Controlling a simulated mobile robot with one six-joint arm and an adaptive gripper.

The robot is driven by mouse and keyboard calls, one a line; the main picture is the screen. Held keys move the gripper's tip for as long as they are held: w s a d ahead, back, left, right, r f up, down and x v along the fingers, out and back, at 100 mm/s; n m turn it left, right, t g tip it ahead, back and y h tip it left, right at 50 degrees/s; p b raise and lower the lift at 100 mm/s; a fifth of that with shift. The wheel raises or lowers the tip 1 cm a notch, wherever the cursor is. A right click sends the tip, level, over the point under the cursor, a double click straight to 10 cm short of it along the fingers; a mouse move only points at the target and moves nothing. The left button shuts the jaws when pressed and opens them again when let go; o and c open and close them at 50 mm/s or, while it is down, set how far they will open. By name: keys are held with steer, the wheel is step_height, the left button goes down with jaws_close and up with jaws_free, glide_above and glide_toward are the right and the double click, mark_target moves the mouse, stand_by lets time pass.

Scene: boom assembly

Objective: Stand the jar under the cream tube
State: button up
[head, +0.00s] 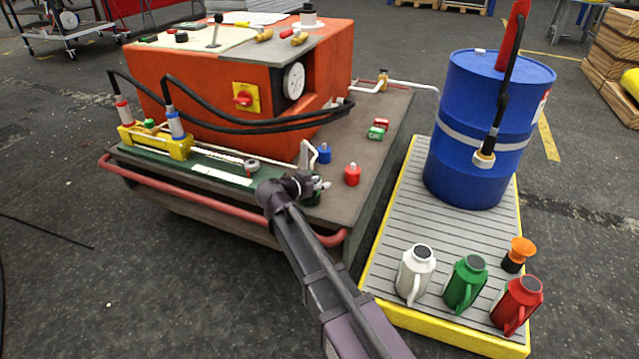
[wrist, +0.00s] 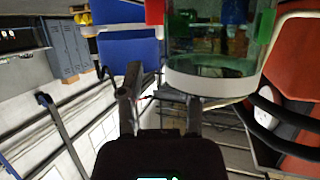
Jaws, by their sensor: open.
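My gripper (head: 318,186) is over the front right corner of the cart. In the wrist view, my gripper (wrist: 160,98) is open, with a finger on either side and nothing clearly between them. A clear glass jar with a pale rim (wrist: 212,84) is beyond the fingers, mostly right of centre, by the right fingertip; I cannot tell whether they touch. In the head view the jar is not clear; a dark green shape shows below my gripper. A cream tube (head: 308,152) with a bent end rises from the cart just behind my gripper.
A red weight-like piece (head: 352,175) and a blue one (head: 324,153) stand near my gripper on the cart (head: 385,125). The orange console (head: 215,75) stands behind. A pallet at right holds a blue drum (head: 480,130) and white (head: 415,272), green (head: 465,283) and red (head: 517,303) jugs.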

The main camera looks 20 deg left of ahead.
steer(key=p+v, duration=0.4)
steer(key=v, duration=0.8)
steer(key=shift+d, duration=0.1)
stand_by(0.6)
steer(key=w+d+f+g, duration=0.1)
steer(key=d+f+g, duration=0.15)
steer(key=d, duration=0.65)
steer(key=w+d+f+n+g, duration=0.1)
steer(key=d+f+g, duration=0.15)
steer(key=d, duration=0.55)
steer(key=w+d+f+g, duration=0.2)
steer(key=d+g, duration=0.1)
steer(key=d, duration=0.6)
steer(key=s+d+f+n+g+y, duration=0.1)
steer(key=s+d, duration=0.3)
steer(key=d, duration=0.6)
steer(key=s+d+f+n+g+y, duration=0.2)
steer(key=s+d+f+g+y, duration=0.1)
steer(key=d, duration=0.7)
steer(key=shift+s+f+g+y, duration=0.2)
steer(key=shift+s+g+y, duration=0.1)
steer(key=shift+s+y, duration=0.5)
steer(key=shift+s, duration=0.1)
